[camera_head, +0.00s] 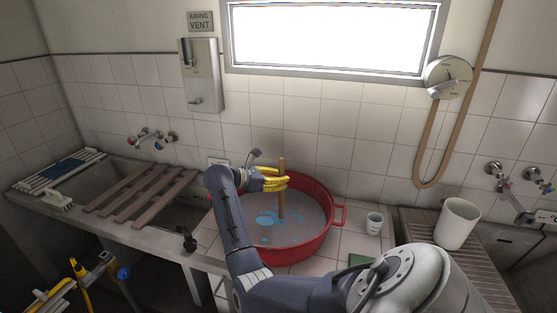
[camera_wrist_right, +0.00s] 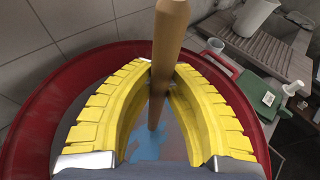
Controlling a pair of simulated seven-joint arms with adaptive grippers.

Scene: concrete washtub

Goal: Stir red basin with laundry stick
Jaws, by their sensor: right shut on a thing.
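The red basin (camera_head: 325,237) stands on the tiled counter with greyish water and blue patches in it. The wooden laundry stick (camera_head: 281,188) stands nearly upright in the basin, its lower end in the water. My right gripper (camera_head: 284,182) is shut on the stick above the water. In the right wrist view its yellow fingers (camera_wrist_right: 160,78) close around the stick (camera_wrist_right: 158,112), with the red basin rim (camera_wrist_right: 38,100) around them. My left gripper (camera_head: 62,284) is at the lower left, below the counter edge, with its yellow fingers apart and empty.
A slatted wooden rack (camera_head: 140,192) lies over the sink at left. A small cup (camera_head: 374,223) stands right of the basin, and a white bucket (camera_head: 457,222) stands on the ribbed drainboard. A green item (camera_head: 360,261) lies in front of the cup. A wall tap (camera_head: 148,136) is behind the rack.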

